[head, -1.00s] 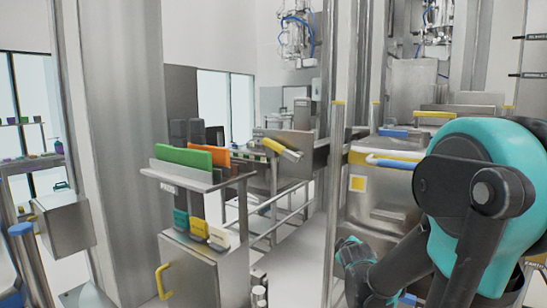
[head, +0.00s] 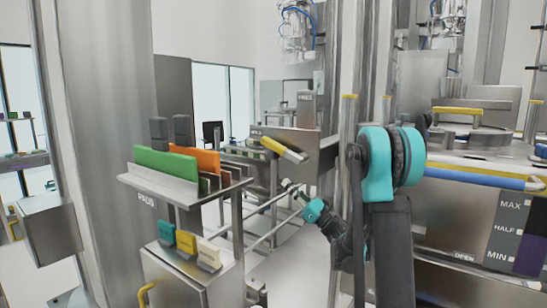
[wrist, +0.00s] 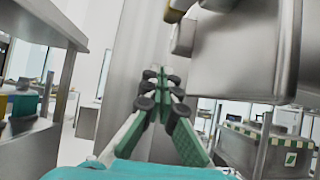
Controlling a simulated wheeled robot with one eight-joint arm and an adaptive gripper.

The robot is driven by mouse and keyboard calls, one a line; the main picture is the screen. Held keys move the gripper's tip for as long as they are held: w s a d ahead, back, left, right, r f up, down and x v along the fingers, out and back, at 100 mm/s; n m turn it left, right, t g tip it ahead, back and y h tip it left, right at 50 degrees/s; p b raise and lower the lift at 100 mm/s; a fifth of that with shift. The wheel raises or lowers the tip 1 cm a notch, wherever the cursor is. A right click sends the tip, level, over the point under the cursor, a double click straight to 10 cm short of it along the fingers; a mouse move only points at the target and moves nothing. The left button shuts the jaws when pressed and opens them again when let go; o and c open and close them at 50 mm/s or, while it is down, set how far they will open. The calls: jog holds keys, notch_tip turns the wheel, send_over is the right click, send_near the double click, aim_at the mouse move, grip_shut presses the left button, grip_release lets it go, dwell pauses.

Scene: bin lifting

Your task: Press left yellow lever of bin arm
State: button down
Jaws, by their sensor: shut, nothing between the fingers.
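A yellow lever (head: 283,150) with a pale end sticks out from a steel bin arm (head: 308,146) in the middle of the head view. In the wrist view a dull yellow piece (wrist: 174,14), perhaps this lever, shows at the top edge, partly cut off. My gripper (head: 288,185) is below the lever in the head view, with a visible gap between them. In the wrist view my gripper (wrist: 160,76) has its green-padded fingers together at the tips and holds nothing. A second yellow bar (head: 472,111) shows at the right.
A steel stand (head: 160,185) with green and orange boards is at the left. A steel bin (head: 440,215) with level marks and a blue-and-yellow handle (head: 490,179) is at the right. In the wrist view a large steel body (wrist: 245,50) fills the upper right.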

aim_at(284, 150)
jog(key=w+a+r, duration=0.3)
jog(key=a+r, duration=0.2)
jog(key=r, duration=0.4)
jog(key=shift+w+a+r, duration=0.25)
jog(key=shift+w+a, duration=0.1)
jog(key=shift+w, duration=0.05)
